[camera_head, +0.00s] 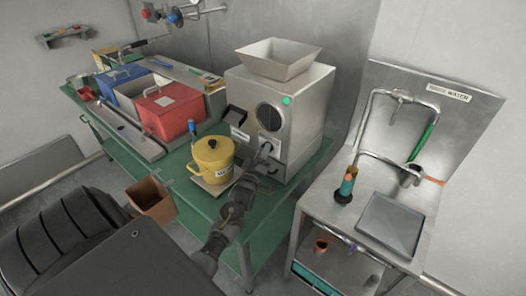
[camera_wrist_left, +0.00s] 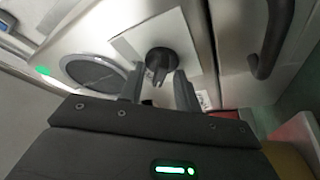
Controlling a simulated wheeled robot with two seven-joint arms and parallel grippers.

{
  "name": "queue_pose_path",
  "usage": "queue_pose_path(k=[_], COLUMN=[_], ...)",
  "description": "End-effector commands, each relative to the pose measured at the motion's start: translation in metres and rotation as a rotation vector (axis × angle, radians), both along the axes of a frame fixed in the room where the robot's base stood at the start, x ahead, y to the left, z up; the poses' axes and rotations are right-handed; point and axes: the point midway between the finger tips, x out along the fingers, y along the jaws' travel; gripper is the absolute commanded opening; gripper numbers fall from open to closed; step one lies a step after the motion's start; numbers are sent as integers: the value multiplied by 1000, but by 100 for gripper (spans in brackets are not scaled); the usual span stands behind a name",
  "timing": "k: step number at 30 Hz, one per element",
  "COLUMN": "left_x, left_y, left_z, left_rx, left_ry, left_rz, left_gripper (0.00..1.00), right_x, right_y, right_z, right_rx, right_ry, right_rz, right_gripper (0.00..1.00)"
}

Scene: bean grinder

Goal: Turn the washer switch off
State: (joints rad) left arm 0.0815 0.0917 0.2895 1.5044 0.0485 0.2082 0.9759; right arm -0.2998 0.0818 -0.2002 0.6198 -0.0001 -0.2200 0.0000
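The washer is a grey metal box (camera_head: 305,118) with a hopper on top, standing on the green table. Its front has a lit green light (camera_head: 287,100) and a dark round window (camera_head: 268,116). In the left wrist view the switch is a black knob (camera_wrist_left: 160,60) on a pale square plate (camera_wrist_left: 125,45), beside the round window (camera_wrist_left: 92,72). My left gripper (camera_head: 262,158) is at the lower front of the washer. Its two fingers (camera_wrist_left: 158,88) are apart, one on each side of the knob's near end; I cannot tell if they touch it. My right gripper is out of view.
A yellow pot (camera_head: 213,155) stands left of my left forearm. A steel sink stand (camera_head: 350,215) is at the right. A dark handle (camera_wrist_left: 272,40) is right of the switch in the wrist view.

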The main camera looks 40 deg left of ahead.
Motion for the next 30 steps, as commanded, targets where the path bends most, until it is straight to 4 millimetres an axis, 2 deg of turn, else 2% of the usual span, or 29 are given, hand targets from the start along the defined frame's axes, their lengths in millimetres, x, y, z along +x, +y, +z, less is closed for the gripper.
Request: queue_pose_path(k=[7, 12, 15, 23, 30], left_x=[0, 0, 0, 0, 0], left_y=[0, 0, 0, 0, 0], left_z=[0, 0, 0, -1, -4], left_rx=[0, 0, 0, 14, 110], left_ry=[0, 0, 0, 2, 3], left_rz=[0, 0, 0, 0, -1], left_gripper=[31, 9, 0, 0, 0], right_x=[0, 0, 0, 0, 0], right_y=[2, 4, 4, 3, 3], right_z=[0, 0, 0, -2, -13], right_rx=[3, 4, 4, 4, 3], right_ry=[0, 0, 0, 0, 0], right_rz=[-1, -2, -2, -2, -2], right_gripper=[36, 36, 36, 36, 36])
